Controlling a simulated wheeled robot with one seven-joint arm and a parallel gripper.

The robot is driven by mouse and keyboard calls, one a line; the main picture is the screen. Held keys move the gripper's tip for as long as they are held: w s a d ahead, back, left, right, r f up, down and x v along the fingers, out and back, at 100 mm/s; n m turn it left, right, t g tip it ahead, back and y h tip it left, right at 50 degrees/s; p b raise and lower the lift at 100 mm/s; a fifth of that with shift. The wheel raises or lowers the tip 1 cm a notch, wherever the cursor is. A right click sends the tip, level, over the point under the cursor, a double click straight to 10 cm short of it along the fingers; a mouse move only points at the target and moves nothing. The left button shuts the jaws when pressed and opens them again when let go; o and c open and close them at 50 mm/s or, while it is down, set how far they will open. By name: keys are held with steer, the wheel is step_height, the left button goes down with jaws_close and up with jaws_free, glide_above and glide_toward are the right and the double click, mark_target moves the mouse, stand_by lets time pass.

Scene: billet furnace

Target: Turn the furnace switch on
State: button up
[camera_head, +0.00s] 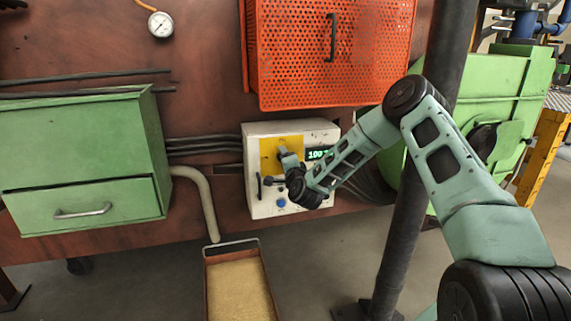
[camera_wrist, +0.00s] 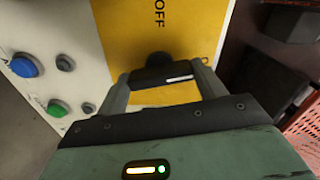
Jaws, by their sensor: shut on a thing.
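The furnace control box (camera_head: 258,209) is a white box with a yellow panel (camera_head: 268,148) on the red-brown furnace wall. The furnace switch (camera_wrist: 160,74) is a black handle with a white mark at its right end, in front of the yellow panel. The word OFF shows above it in the wrist view. My gripper (camera_head: 283,156) is at the yellow panel. In the wrist view its two fingers (camera_wrist: 163,78) stand at the two ends of the switch handle, shut on it. My wrist hides part of the box in the head view.
A lit green display (camera_head: 318,154) reads about 100. An orange perforated cover (camera_head: 300,60) hangs above. A green drawer cabinet (camera_head: 85,160) is left, and a dark post (camera_head: 405,220) stands right.

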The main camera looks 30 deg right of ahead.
steer(key=shift+f+m, duration=0.1)
steer(key=shift+m, duration=1.1)
steer(key=o, duration=1)
steer(key=shift+s, duration=0.15)
steer(key=p+v, duration=0.1)
steer(key=v, duration=1.6)
steer(key=shift+s+p, duration=0.1)
steer(key=shift+p, duration=0.25)
